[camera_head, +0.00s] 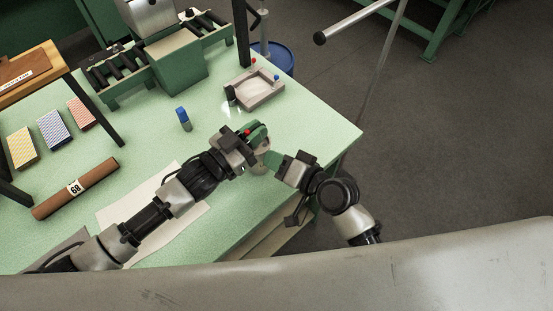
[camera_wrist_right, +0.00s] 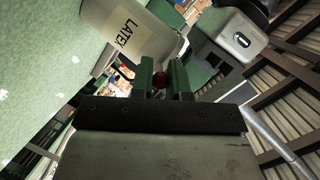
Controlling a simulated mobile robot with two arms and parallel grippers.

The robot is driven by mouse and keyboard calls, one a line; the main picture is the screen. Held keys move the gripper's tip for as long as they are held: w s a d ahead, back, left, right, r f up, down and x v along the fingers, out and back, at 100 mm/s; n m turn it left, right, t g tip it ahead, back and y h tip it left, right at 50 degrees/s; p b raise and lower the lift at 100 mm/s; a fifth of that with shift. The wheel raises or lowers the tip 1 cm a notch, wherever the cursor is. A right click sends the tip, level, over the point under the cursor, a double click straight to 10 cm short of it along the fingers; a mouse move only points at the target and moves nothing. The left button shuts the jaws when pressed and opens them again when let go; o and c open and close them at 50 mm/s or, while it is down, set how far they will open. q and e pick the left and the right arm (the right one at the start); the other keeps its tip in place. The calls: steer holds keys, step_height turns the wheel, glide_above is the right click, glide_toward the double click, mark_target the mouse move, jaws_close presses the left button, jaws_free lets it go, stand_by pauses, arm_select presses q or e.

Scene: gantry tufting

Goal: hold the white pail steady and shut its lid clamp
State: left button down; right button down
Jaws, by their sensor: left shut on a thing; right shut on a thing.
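The white pail (camera_wrist_right: 124,32) with a LATEX label shows tilted at the top of the right wrist view. In the head view only a small pale part of the pail (camera_head: 261,167) shows between my grippers. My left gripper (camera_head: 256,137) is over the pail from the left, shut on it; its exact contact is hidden. My right gripper (camera_head: 272,161) comes from the lower right. In the right wrist view its green fingers (camera_wrist_right: 163,80) are shut around a small red knob of the lid clamp (camera_wrist_right: 159,79), close beside the pail. The rest of the clamp is hidden.
A grey tray (camera_head: 233,98) and a blue-capped bottle (camera_head: 183,119) stand beyond my grippers on the green table (camera_head: 320,128). A brown roll (camera_head: 75,189) and a pale sheet (camera_head: 118,212) lie to the left. The table's right edge is close to my right arm.

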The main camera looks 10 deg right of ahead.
steer(key=shift+h, duration=0.3)
stand_by(0.4)
steer(key=c, duration=1.1)
jaws_free()
steer(key=v, duration=1.2)
steer(key=shift+w+d+r, duration=0.1)
steer(key=shift+w+r, duration=0.05)
arm_select(q)
steer(key=c, duration=1.1)
jaws_free()
